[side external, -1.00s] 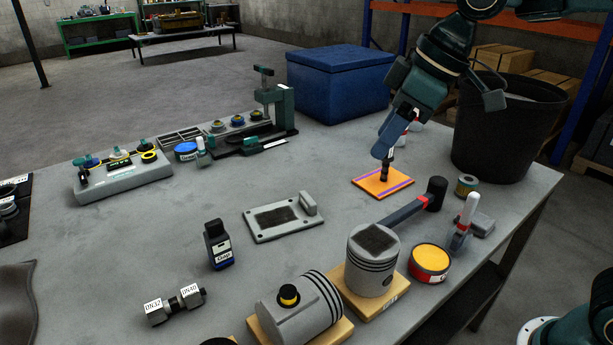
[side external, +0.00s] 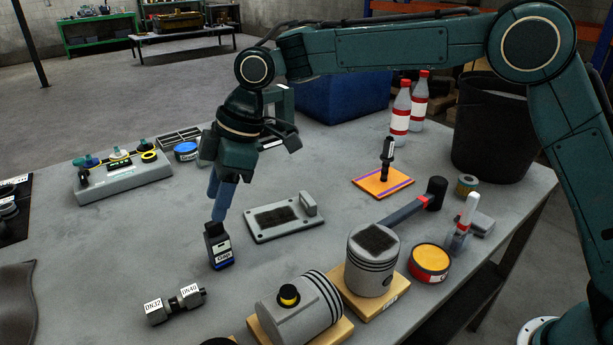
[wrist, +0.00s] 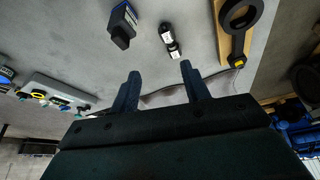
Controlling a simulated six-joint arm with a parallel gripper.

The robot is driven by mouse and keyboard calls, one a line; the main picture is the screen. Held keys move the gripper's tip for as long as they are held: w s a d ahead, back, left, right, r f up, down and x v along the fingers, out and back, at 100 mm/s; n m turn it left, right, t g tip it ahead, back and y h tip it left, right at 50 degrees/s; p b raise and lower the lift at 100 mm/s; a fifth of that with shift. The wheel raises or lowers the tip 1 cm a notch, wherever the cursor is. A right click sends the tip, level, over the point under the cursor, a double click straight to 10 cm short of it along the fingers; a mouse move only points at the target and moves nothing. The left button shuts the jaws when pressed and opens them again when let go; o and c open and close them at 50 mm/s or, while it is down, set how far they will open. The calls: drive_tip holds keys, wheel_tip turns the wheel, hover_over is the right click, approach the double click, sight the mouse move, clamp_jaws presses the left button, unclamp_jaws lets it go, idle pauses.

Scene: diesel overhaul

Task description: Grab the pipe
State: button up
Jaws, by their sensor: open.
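The only pipe-like part I see is a short dark fitting (side external: 176,305) with grey ends and white labels reading DN32 and DN40. It lies on the grey table at the front left. It also shows in the wrist view (wrist: 170,42), beyond the fingertips and a little right of the middle. My gripper (side external: 218,210) hangs behind and above a small dark bottle (side external: 218,246), up and to the right of the fitting. In the wrist view the two fingers (wrist: 160,70) are apart with nothing between them.
The bottle stands near the fitting. A piston on its side (side external: 303,308) and an upright piston (side external: 372,262) rest on wooden boards at right. A flat plate with a handle (side external: 283,217) lies behind. The table around the fitting is mostly clear.

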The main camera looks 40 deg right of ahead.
drive_tip(key=a+f+n, duration=0.2)
drive_tip(key=a+f, duration=0.3)
drive_tip(key=a, duration=0.1)
drive_tip(key=shift+w+f+g, duration=0.4)
drive_tip(key=shift+w, duration=0.05)
drive_tip(key=shift+a, duration=0.1)
hover_over(174, 300)
drive_tip(key=d, duration=0.2)
drive_tip(key=shift+w+d+f, duration=0.1)
drive_tip(key=shift+d+f, duration=0.05)
drive_tip(key=shift+f, duration=3.85)
drive_tip(key=shift+f, duration=0.1)
drive_tip(key=shift+x, duration=2.5)
drive_tip(key=shift+c, duration=0.5)
clamp_jaws()
